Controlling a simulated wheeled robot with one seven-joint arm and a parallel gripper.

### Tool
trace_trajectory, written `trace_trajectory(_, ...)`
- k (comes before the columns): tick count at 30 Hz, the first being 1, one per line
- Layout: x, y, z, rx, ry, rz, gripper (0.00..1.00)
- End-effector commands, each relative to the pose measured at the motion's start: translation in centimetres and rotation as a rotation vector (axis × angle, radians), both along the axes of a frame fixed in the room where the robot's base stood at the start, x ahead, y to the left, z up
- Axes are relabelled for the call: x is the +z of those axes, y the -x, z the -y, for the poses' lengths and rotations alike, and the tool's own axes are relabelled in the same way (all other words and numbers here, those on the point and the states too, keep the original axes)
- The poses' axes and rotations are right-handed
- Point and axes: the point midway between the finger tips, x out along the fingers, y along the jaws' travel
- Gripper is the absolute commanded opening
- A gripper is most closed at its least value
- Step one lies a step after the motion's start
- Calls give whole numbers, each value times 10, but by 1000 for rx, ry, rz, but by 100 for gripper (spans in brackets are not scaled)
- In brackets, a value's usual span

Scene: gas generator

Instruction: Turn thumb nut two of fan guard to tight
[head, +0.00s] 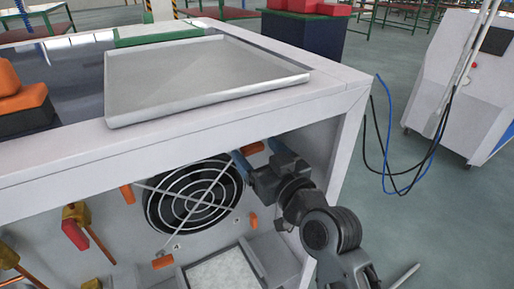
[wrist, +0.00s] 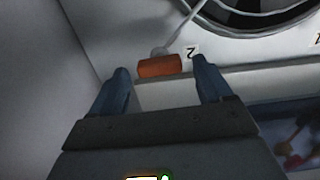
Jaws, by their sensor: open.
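The round fan guard (head: 192,197), with wire rings over a black fan, is set in the panel under the bench top. Thumb nut two (wrist: 160,66) is an orange bar at the guard's upper right, beside a label marked 2 (wrist: 191,53). It also shows in the head view (head: 253,148). My gripper (wrist: 161,72) is open, with one blue finger on each side of the nut and no clear contact. In the head view my gripper (head: 257,155) reaches in from the right. Other orange thumb nuts sit at upper left (head: 127,193), lower right (head: 253,221) and lower left (head: 163,262).
A metal tray (head: 308,75) lies on the bench frame above. The right side wall (head: 335,150) is close to my arm. Red-handled valves (head: 75,233) stand at the left. A pale box (head: 262,265) is below the fan.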

Motion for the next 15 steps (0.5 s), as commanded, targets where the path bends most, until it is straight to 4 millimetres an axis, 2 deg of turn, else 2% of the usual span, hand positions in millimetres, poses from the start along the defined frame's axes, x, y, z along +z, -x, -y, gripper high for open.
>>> trace_trajectory(4, 0, -9, -6, -1, 0, 0, 79)
trace_trajectory(12, 0, -10, -6, -1, 0, 0, 79)
trace_trajectory(15, 0, -10, -6, -1, 0, 0, 71)
